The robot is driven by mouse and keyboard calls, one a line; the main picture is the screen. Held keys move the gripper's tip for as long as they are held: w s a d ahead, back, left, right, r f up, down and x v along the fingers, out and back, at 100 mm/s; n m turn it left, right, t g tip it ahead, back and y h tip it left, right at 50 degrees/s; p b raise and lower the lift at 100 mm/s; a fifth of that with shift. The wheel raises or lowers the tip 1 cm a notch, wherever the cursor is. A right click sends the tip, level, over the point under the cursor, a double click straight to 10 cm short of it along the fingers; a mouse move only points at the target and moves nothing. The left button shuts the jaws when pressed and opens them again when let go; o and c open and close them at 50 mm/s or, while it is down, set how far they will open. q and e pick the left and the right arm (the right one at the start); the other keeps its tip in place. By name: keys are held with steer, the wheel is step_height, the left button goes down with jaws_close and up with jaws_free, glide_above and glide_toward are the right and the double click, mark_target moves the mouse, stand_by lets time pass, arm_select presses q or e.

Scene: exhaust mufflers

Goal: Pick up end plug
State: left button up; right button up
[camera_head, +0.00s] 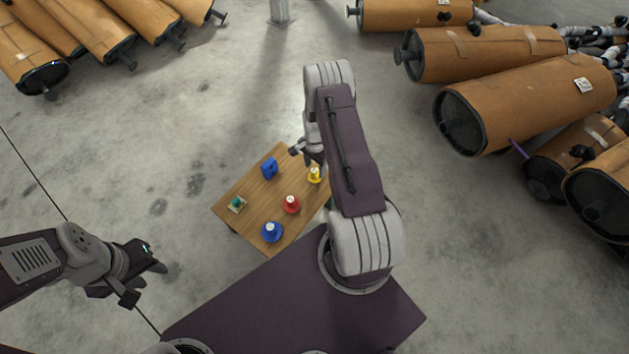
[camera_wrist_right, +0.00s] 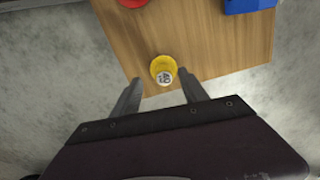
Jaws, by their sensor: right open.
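Several coloured plug-like pieces stand on a small wooden table (camera_head: 240,217); I cannot tell which one is the end plug. A yellow one (camera_head: 314,175) is at the right end, a red one (camera_head: 291,205) near the middle, and a blue one (camera_head: 271,232) at the near edge. My right gripper (camera_head: 307,155) is open beside the yellow piece. In the right wrist view, the yellow piece (camera_wrist_right: 160,64) with a white marked top lies between and just beyond the open fingertips. My left gripper (camera_head: 146,277) is open and empty, left of the table.
A blue block-like part (camera_head: 269,168) and a green piece on a small pale base (camera_head: 237,204) also stand on the table. Large brown cylinders (camera_head: 530,100) lie at the right, more (camera_head: 90,30) at the upper left.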

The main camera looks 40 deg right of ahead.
mark_target(314, 171)
steer(key=f+b, duration=0.2)
steer(key=f, duration=0.1)
steer(key=f+b, duration=0.1)
steer(key=f, duration=0.1)
steer(key=shift+w+d+f+b, duration=0.1)
steer(key=shift+w+f+b, duration=0.05)
steer(key=shift+w+b, duration=0.2)
jaws_close()
